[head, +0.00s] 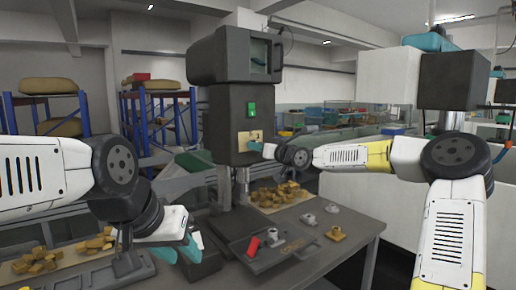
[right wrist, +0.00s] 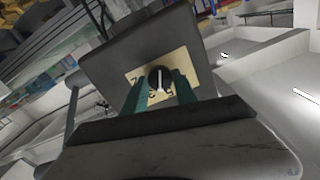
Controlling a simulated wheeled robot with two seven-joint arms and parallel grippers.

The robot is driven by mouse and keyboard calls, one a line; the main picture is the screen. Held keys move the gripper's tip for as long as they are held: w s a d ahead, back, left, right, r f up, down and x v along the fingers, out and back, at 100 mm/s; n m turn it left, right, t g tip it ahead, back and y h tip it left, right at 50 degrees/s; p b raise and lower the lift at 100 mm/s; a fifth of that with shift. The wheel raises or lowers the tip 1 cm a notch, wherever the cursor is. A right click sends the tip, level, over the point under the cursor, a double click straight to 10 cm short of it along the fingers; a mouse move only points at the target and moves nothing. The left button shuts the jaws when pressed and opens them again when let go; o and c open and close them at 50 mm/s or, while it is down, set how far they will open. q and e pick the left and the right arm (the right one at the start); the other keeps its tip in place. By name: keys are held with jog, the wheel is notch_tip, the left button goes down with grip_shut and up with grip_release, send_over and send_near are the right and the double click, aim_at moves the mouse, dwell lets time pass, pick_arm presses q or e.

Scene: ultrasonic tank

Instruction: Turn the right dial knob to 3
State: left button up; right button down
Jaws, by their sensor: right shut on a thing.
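The dial knob (right wrist: 160,79) is black with a white pointer line, in the middle of a cream dial plate (right wrist: 134,77) with dark numerals. The line looks nearly upright in the right wrist view; I cannot tell surely which numeral it marks. My right gripper (right wrist: 160,90) has its two teal fingers on either side of the knob, shut on it. In the head view the plate (head: 243,137) is on the front of a dark grey machine (head: 226,110), with my right gripper (head: 262,148) against it. My left gripper (head: 180,252) appears open and empty, low over the bench.
A green switch (head: 252,109) is above the plate. The bench (head: 330,250) holds a grey tray (head: 262,265) with a red piece (head: 253,247), small grey and brass fittings, and a heap of tan blocks (head: 280,194). More blocks lie at the left.

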jog(key=shift+m, duration=1.9)
jog(key=c, duration=1)
grip_release()
jog(key=shift+o, duration=0.2)
jog(key=v, duration=0.7)
jog(key=shift+s+d, duration=0.25)
jog(key=shift+s, duration=0.05)
